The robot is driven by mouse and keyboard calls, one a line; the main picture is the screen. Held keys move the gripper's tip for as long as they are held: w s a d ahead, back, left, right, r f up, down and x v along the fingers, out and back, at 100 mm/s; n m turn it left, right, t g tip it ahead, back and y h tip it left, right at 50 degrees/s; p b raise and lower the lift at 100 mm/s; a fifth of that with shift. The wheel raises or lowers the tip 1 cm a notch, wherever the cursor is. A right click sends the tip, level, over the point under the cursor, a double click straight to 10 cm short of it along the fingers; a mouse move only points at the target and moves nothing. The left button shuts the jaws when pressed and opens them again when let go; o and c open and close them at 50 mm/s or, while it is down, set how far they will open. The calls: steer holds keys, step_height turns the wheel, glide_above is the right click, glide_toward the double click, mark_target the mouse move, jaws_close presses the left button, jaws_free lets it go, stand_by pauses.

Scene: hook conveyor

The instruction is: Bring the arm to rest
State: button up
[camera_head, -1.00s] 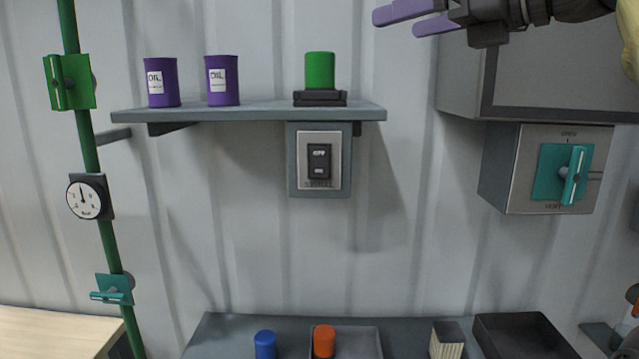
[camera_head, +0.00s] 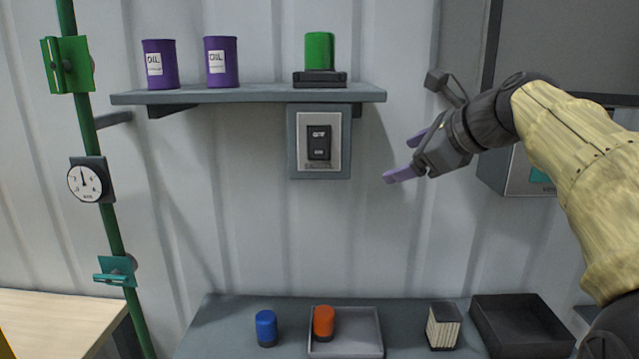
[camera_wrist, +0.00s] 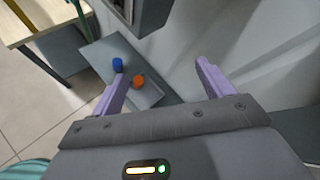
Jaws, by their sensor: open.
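My gripper (camera_head: 402,156) is open and empty in the head view, in the air right of the switch box and below the shelf's right end. Its purple fingers point left, toward the switch side. My yellow-sleeved arm reaches in from the right edge and hides most of the teal-handled box. In the wrist view the two purple fingers (camera_wrist: 160,80) stand wide apart with nothing between them up close; the bench lies far below.
A shelf (camera_head: 250,96) holds two purple oil cans and a green cylinder. A switch box (camera_head: 319,141) hangs beneath. The bench (camera_head: 250,318) bears a blue cylinder (camera_head: 266,328), an orange cylinder (camera_head: 324,322) at a grey tray (camera_head: 355,335), a striped block (camera_head: 443,327) and a dark tray (camera_head: 522,325).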

steer(key=s+f+n+g+h, duration=0.2)
steer(key=f+n, duration=0.3)
steer(key=f, duration=0.7)
steer(key=s+f+n+g+h, duration=0.2)
steer(key=f+n, duration=0.2)
steer(key=f, duration=0.8)
steer(key=s+f+n+g+h, duration=0.2)
steer(key=s+f+n+g, duration=0.1)
steer(key=s+f+n, duration=1.1)
step_height(320, 180, down, 4)
steer(key=shift+s+d+f+h, duration=0.15)
steer(key=shift+s+h, duration=0.15)
steer(key=shift+s, duration=0.45)
steer(key=shift+w, duration=0.1)
